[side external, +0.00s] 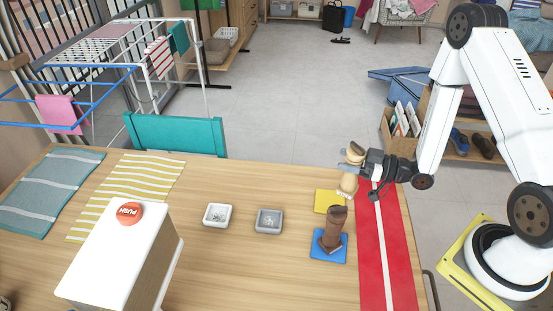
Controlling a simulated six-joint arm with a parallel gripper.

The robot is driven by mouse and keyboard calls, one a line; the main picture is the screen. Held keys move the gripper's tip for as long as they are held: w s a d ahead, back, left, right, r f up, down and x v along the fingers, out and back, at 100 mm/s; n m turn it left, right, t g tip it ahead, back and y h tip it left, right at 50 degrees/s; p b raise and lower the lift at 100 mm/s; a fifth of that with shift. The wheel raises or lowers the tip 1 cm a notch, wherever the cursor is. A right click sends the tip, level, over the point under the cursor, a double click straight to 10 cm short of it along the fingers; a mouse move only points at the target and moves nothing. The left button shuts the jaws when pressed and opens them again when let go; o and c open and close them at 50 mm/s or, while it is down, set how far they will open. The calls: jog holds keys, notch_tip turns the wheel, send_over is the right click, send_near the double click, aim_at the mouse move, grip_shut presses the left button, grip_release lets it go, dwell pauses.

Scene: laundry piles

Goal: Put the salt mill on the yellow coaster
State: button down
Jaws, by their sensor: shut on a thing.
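The salt mill (347,186), pale wood with a lighter base, is held upright or nearly so in my gripper (357,166), which is shut on it. Its top shows above the fingers. A dark brown mill (333,231) stands on a blue coaster (321,257), close in front of the yellow one.
A red runner with a white stripe (374,240) lies to the right. Two small square dishes, white (217,215) and grey (268,220), stand to the left. A white box with a red push button (120,250) and striped cloths (125,190) are farther left.

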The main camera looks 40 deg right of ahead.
jog(key=w+f, duration=0.4)
jog(key=f, duration=0.1)
jog(key=shift+w+d+f, duration=0.15)
jog(key=shift+w+f, duration=0.05)
jog(key=shift+w, duration=0.05)
jog(key=shift+w+f, duration=0.15)
jog(key=shift+f, duration=0.75)
jog(key=shift+w+f, duration=0.15)
jog(key=shift+f, duration=0.75)
jog(key=shift+f, duration=0.15)
grip_release()
jog(key=shift+v, duration=6.05)
